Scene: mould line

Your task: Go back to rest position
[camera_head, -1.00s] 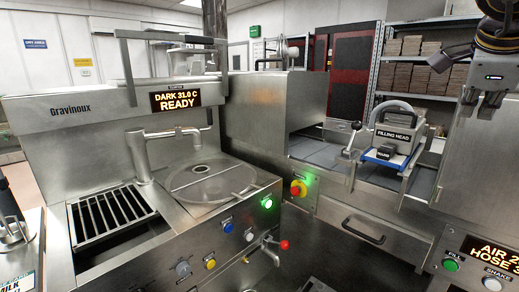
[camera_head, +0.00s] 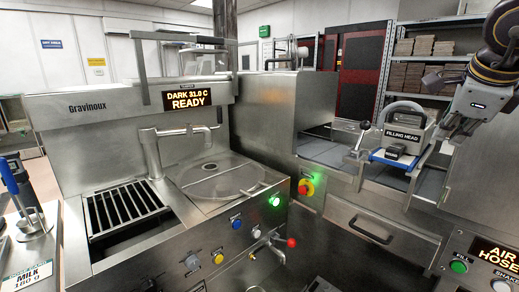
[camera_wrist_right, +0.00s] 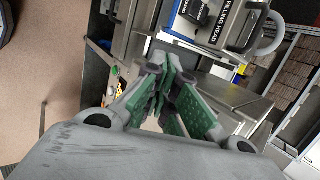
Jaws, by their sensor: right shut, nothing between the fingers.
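My right gripper (camera_head: 452,128) hangs at the right of the head view, with its arm coming down from the upper right corner. It is in front of the metal cabinet, just right of the filling head (camera_head: 403,135). In the right wrist view its green-padded fingers (camera_wrist_right: 158,92) meet at the tips, with nothing seen between them. The filling head (camera_wrist_right: 222,20) shows beyond the fingertips there, apart from them. My left gripper is in neither view.
The Gravinoux machine (camera_head: 130,100) fills the left, its display reading "DARK 31.0 C READY". A red-tipped lever (camera_head: 291,243) juts from its front. Shelves of boxes (camera_head: 425,45) are behind. Open floor (camera_wrist_right: 45,80) shows in the wrist view.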

